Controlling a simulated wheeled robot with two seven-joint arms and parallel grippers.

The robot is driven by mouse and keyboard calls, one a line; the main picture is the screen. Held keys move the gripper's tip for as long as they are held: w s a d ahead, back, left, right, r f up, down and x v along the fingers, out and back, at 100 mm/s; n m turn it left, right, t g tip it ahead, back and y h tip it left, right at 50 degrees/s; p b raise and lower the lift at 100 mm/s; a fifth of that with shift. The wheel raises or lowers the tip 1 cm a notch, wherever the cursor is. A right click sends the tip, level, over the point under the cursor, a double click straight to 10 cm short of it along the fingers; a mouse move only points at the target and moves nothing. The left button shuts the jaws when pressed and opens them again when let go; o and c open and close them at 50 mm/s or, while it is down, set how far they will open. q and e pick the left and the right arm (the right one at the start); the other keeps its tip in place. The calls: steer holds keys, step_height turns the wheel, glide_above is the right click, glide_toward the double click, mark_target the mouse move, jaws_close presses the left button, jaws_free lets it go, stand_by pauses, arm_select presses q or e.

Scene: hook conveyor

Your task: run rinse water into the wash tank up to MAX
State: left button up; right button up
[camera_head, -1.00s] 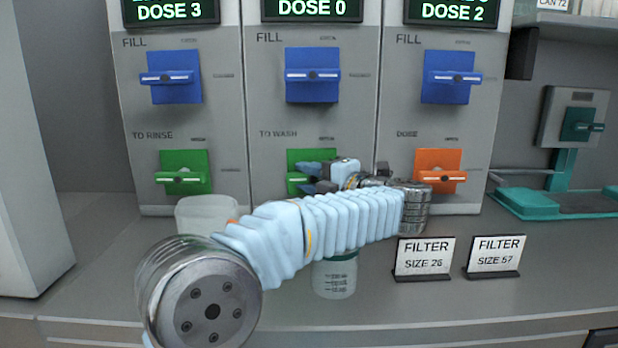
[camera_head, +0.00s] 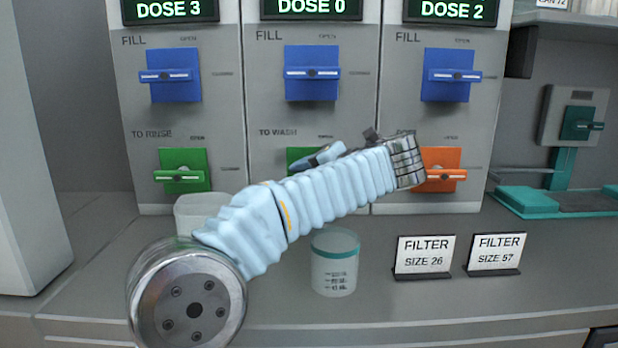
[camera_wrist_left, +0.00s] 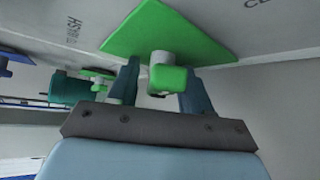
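The green TO WASH valve (camera_head: 298,154) on the middle panel is mostly hidden behind my left arm in the head view. My left gripper (camera_head: 318,159) is at this valve, partly covered by the arm. In the left wrist view my left gripper (camera_wrist_left: 160,80) is open, with a finger on each side of the green valve handle (camera_wrist_left: 168,78). I cannot tell whether either finger touches it. Above it, the blue FILL valve (camera_head: 311,73) has its handle level, and the middle display (camera_head: 312,8) reads DOSE 0. My right gripper is not in view.
A marked jar with a green rim (camera_head: 335,263) stands on the counter below my arm. A whitish container (camera_head: 190,208) stands partly behind the arm. The orange DOSE valve (camera_head: 441,168) is beside my wrist. Two FILTER signs (camera_head: 424,257) stand at right.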

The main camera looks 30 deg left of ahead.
arm_select(q)
steer(key=p+v, duration=0.1)
steer(key=v, duration=1.2)
steer(key=shift+d+r, duration=0.2)
steer(key=shift+d, duration=0.15)
steer(key=shift+s, duration=0.1)
stand_by(2.2)
